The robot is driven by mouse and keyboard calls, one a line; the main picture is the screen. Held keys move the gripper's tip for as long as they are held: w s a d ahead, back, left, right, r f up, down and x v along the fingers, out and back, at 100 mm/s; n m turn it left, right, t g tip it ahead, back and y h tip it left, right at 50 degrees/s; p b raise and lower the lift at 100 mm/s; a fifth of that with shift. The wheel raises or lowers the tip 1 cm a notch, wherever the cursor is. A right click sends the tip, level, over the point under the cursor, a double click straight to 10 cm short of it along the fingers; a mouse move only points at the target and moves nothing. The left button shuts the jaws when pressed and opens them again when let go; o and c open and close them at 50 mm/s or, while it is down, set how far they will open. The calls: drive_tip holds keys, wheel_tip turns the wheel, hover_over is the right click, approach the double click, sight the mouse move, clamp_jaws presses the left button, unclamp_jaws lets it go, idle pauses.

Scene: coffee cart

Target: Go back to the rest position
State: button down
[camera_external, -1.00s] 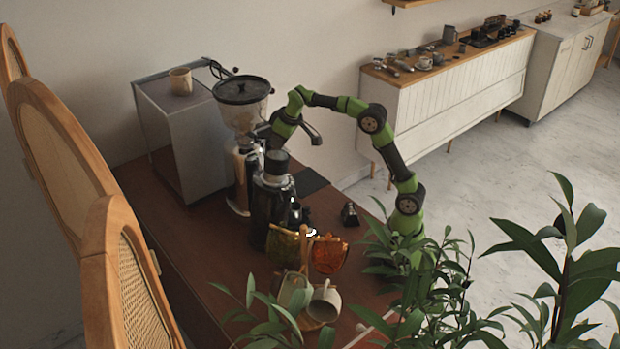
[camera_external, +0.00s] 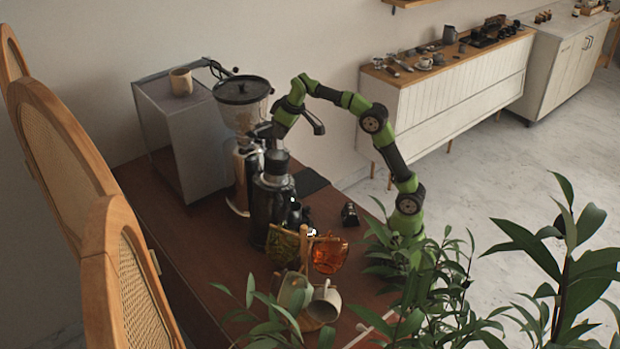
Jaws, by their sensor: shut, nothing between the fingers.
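A dark coffee device (camera_external: 272,195) stands below the wrist. A grey machine (camera_external: 185,135) with a cup (camera_external: 181,81) on top is at the left. A cup stand (camera_external: 304,245) with amber and other cups is at the front. Plants (camera_external: 415,285) partly hide my base.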

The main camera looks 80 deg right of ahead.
drive_tip(key=s+a+t+y, duration=0.2)
drive_tip(key=s+a, duration=0.8)
drive_tip(key=s, duration=0.3)
drive_tip(key=s+a+f+m+y, duration=0.1)
drive_tip(key=s+a+f, duration=0.2)
drive_tip(key=s+f, duration=0.3)
drive_tip(key=s, duration=0.4)
drive_tip(key=shift+a+f+t, duration=0.25)
drive_tip(key=shift+f+t, duration=0.15)
